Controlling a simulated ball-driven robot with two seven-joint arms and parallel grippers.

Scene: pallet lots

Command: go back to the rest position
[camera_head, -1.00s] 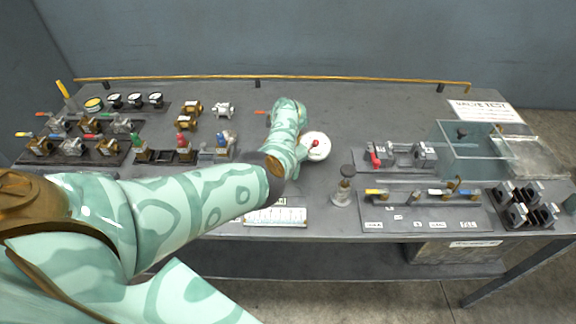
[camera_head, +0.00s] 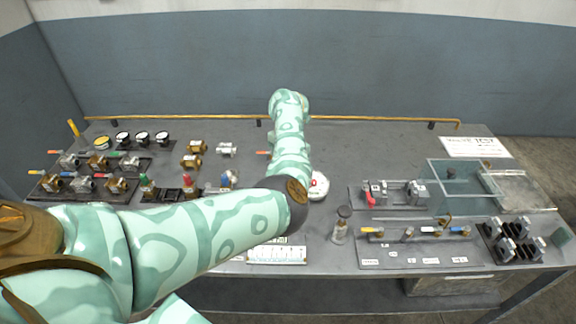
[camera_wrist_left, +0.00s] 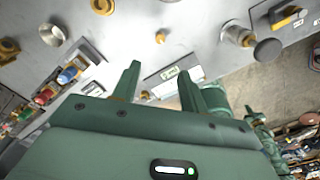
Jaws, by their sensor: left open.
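My left arm comes in from the left in the head view, bends over the table's middle and its far part points up and away. My left gripper itself cannot be made out there. In the left wrist view its two green fingers (camera_wrist_left: 159,72) are apart with nothing between them, above the table's front edge. A white scale strip (camera_wrist_left: 172,82) shows beyond the fingers. My right gripper is in neither view.
The grey table (camera_head: 400,150) holds valves on dark racks at left, a white round dial (camera_head: 319,187) beside my arm, a small glass jar (camera_head: 341,226), a valve board (camera_head: 420,256) and a clear tank (camera_head: 461,188) at right. A brass rail (camera_head: 350,120) runs along the back.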

